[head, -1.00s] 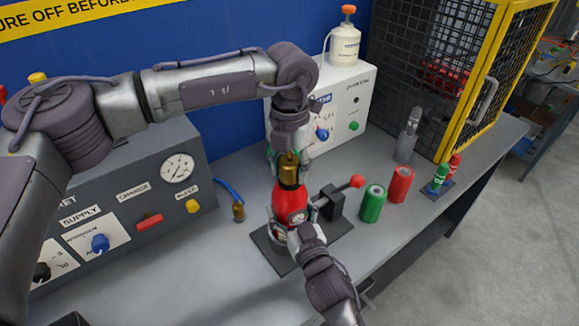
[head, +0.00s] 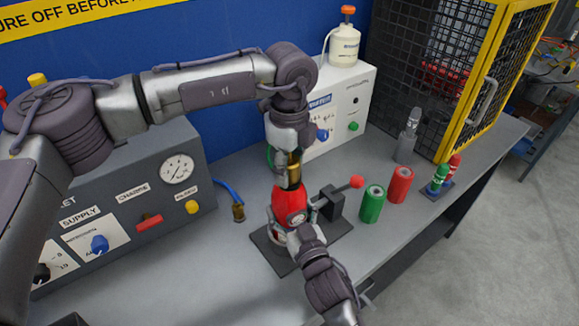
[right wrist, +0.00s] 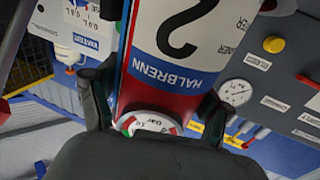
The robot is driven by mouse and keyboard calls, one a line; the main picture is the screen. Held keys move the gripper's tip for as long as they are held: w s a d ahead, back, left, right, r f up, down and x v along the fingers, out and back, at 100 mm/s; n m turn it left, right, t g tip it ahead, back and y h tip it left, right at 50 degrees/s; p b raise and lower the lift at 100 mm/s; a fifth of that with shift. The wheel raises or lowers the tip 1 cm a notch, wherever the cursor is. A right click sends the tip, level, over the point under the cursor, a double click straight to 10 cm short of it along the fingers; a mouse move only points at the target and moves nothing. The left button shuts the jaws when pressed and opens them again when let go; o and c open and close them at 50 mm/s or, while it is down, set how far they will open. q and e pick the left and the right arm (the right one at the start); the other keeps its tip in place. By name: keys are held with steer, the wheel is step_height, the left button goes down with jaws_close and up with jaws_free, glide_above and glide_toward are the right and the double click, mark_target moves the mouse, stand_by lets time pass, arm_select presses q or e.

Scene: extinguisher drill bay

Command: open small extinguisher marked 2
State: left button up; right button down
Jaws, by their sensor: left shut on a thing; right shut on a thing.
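The small extinguisher (head: 290,203) has a red body and stands upright on a dark base plate (head: 268,248) with a clamp. In the right wrist view the extinguisher (right wrist: 165,45) shows a white label with a large 2, and a round gauge (right wrist: 150,123). A brass head (head: 293,172) sits at its top. My left gripper (head: 285,158) comes from above and is shut on the brass head; its fingers partly hide it. My right gripper (head: 292,222) is shut on the red body from the front, with a finger on each side in its wrist view. Whether the head is loose cannot be told.
A black clamp (head: 329,207) with a red-tipped lever (head: 356,181) stands right of the extinguisher. Green (head: 372,205) and red (head: 400,185) cylinders stand further right. A grey charging panel (head: 150,190) is at left, and a white box (head: 350,110) and yellow-framed cage (head: 480,85) behind.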

arm_select(q)
steer(key=shift+r, duration=0.1)
stand_by(0.3)
steer(key=shift+r, duration=1)
steer(key=shift+r, duration=2.05)
arm_select(e)
jaws_free()
steer(key=v, duration=1.2)
